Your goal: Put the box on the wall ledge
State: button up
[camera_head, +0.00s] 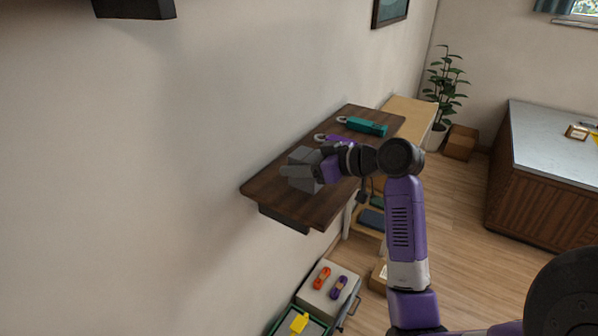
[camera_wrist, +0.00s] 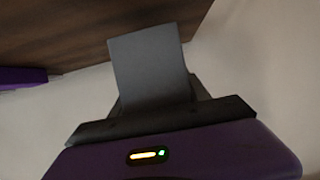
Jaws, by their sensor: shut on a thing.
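The grey box (camera_head: 304,156) is over the near half of the dark brown wall ledge (camera_head: 262,188) in the head view. My gripper (camera_head: 296,172) reaches in from the right and is shut on the box, covering part of it. I cannot tell whether the box touches the ledge or hangs just above it. In the wrist view the ledge (camera_wrist: 85,30) fills the upper left. A flat grey shape stands up in front of my gripper's dark bar there; I cannot tell whether it is a finger or the box.
A teal-handled item (camera_head: 366,126) and a purple-handled one (camera_head: 334,138) lie farther along the ledge. The near left end of the ledge is bare. A light wooden table (camera_head: 410,112) stands behind the ledge.

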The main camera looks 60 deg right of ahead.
jog(key=shift+f, duration=1.2)
jog(key=shift+f, duration=0.15)
jog(key=o, duration=1.6)
jog(key=shift+s+r, duration=0.15)
jog(key=shift+r, duration=0.05)
jog(key=b+v, duration=0.1)
jog(key=v, duration=1)
jog(key=shift+s+r, duration=0.1)
jog(key=shift+s, duration=0.25)
jog(key=shift+s, duration=0.1)
